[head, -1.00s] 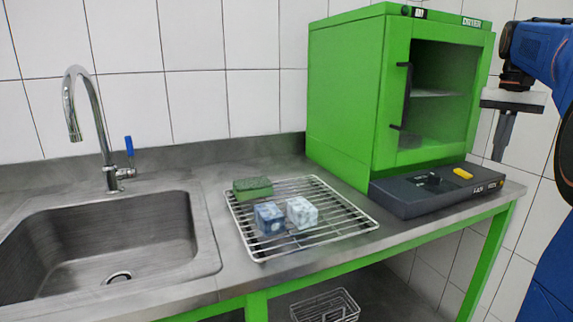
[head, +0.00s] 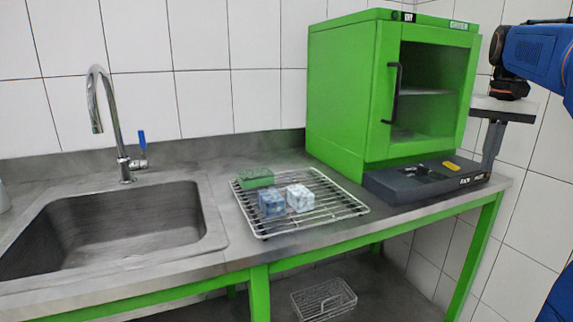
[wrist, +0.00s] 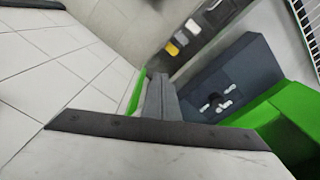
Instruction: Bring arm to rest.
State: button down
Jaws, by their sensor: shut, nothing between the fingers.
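My gripper (head: 491,150) hangs at the right of the head view, below the blue arm, beside the right end of the dark control base under the green dryer. Its fingers are together with nothing between them. In the wrist view the shut fingers (wrist: 161,98) show at the middle, past the pale gripper body. The arm is bent, with its blue link at the upper right of the head view.
The green dryer (head: 345,100) stands on the steel counter, its dark base (head: 425,180) in front, close to my gripper. A wire rack (head: 335,207) holds a green sponge (head: 255,178) and two small cubes (head: 285,200). A sink (head: 120,235) is at left. A wire basket (head: 323,300) sits below.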

jog(key=s+a+f+n+t, duration=0.1)
jog(key=s+a+f+n, duration=0.1)
jog(key=s+a+f, duration=0.45)
jog(key=s+a+f+n+t, duration=0.15)
jog(key=s+a+f, duration=0.25)
jog(key=a, duration=0.5)
jog(key=s+a+f+n, duration=0.1)
jog(key=s+a+f, duration=0.1)
jog(key=f, duration=0.3)
jog(key=s+a+f+n+t, duration=0.1)
jog(key=s+a+f, duration=0.2)
jog(key=s+f, duration=0.2)
jog(key=s+a+f+n, duration=0.1)
jog(key=s+a+f, duration=0.1)
jog(key=s+f, duration=0.2)
notch_tip(320, 180, down, 2)
jog(key=shift+a+n+t, duration=0.35)
